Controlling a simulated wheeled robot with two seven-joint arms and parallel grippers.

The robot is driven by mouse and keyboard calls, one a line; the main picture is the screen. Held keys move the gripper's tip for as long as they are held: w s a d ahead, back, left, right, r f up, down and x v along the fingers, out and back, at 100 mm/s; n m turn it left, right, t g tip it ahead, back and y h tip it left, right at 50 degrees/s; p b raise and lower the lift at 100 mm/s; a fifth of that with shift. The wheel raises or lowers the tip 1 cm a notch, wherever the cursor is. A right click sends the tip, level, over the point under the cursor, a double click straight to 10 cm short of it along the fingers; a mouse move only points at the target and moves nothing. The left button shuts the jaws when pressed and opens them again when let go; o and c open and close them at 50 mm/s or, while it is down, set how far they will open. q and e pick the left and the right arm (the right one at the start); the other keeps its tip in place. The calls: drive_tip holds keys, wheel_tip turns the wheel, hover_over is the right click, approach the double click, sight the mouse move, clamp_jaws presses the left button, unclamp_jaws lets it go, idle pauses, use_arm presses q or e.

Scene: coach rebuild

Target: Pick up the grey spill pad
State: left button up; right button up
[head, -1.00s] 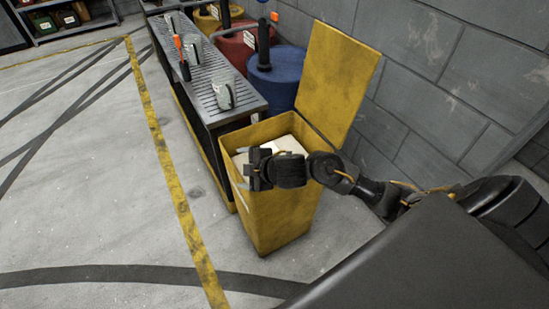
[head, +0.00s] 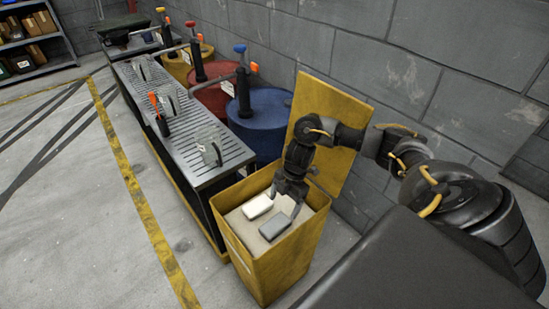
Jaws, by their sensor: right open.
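The grey spill pad (head: 275,227) lies in the open yellow bin (head: 262,268), on a pale surface near the bin's front right. A white pad (head: 257,206) lies beside it, toward the back left. My right gripper (head: 287,205) points down into the bin, open and empty. Its fingers are above and behind the grey pad, close to it; I cannot tell whether they touch it. My left gripper is not in view.
The bin's raised lid (head: 338,118) stands behind my right arm, near the block wall. A slatted metal bench (head: 185,130) with jugs stands left of the bin. Blue (head: 262,125) and red drums stand behind it. Floor at left is clear.

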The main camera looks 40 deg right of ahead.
sight(276, 223)
drive_tip(key=x, duration=0.4)
drive_tip(key=shift+w+a+f, duration=0.1)
drive_tip(key=shift+w+a, duration=0.1)
drive_tip(key=shift+d+b+x, duration=0.2)
drive_tip(key=shift+b+x, duration=0.1)
drive_tip(key=shift+x, duration=2.7)
drive_tip(key=shift+w, duration=0.15)
drive_tip(key=shift+c, duration=0.3)
drive_tip(key=c, duration=1)
